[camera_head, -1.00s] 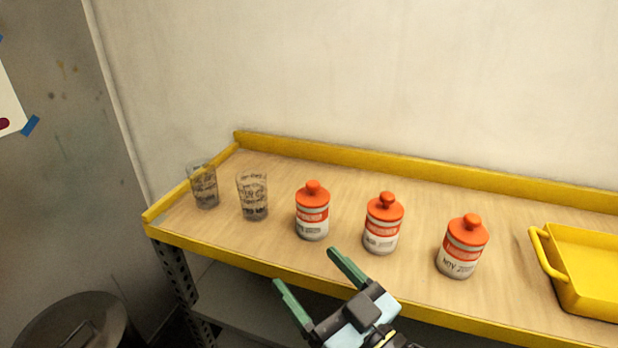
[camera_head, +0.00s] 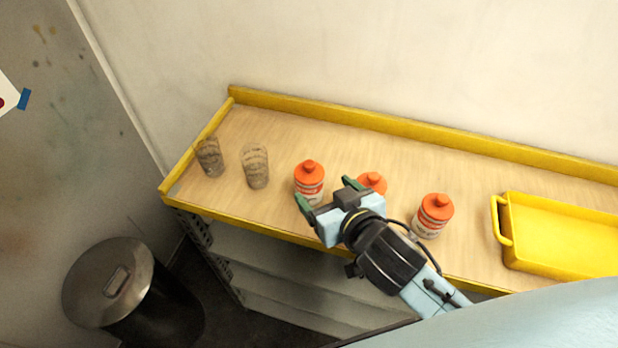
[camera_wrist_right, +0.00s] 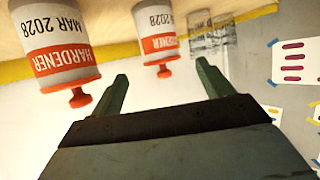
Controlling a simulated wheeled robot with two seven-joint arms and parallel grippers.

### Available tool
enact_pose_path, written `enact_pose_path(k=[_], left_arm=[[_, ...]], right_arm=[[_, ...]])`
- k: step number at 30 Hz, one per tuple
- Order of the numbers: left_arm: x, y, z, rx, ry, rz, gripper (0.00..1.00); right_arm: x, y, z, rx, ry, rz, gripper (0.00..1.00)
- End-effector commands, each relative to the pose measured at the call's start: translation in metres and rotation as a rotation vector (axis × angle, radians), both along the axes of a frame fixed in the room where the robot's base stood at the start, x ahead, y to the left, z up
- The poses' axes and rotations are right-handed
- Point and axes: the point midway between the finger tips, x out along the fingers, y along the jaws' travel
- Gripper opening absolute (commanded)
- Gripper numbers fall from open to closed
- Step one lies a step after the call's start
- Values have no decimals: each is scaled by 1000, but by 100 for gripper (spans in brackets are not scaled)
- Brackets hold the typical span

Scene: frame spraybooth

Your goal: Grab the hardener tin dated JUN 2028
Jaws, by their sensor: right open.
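Three white hardener tins with orange-red bands and knobbed lids stand upright on the wooden shelf top. The left tin (camera_head: 309,178) is just beyond my right gripper (camera_head: 327,194). The middle tin (camera_head: 372,183) is mostly hidden behind that gripper. The right tin (camera_head: 434,214) is clear of it. In the right wrist view everything is upside down: the nearer tin (camera_wrist_right: 55,45) reads HARDENER MAR 2028, and the farther tin (camera_wrist_right: 157,38) ends in 2028, its month unclear. My right gripper (camera_wrist_right: 163,86) is open and empty, touching no tin visibly. My left gripper is out of view.
Two clear glasses (camera_head: 209,158) (camera_head: 256,167) stand left of the tins. A yellow tray (camera_head: 560,235) lies at the right. The shelf has a raised yellow back rim (camera_head: 400,125). A dark lidded bin (camera_head: 110,283) stands on the floor at left.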

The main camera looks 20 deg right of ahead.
Motion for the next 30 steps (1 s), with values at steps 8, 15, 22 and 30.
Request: enact_pose_path(k=[8,15,22,30], left_arm=[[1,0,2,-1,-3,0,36],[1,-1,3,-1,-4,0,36],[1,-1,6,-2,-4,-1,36],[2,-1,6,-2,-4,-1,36]], right_arm=[[41,7,-17,1,-1,1,79],[55,9,-24,0,-2,2,79],[81,13,-39,0,-1,2,79],[91,15,-44,1,-1,3,79]])
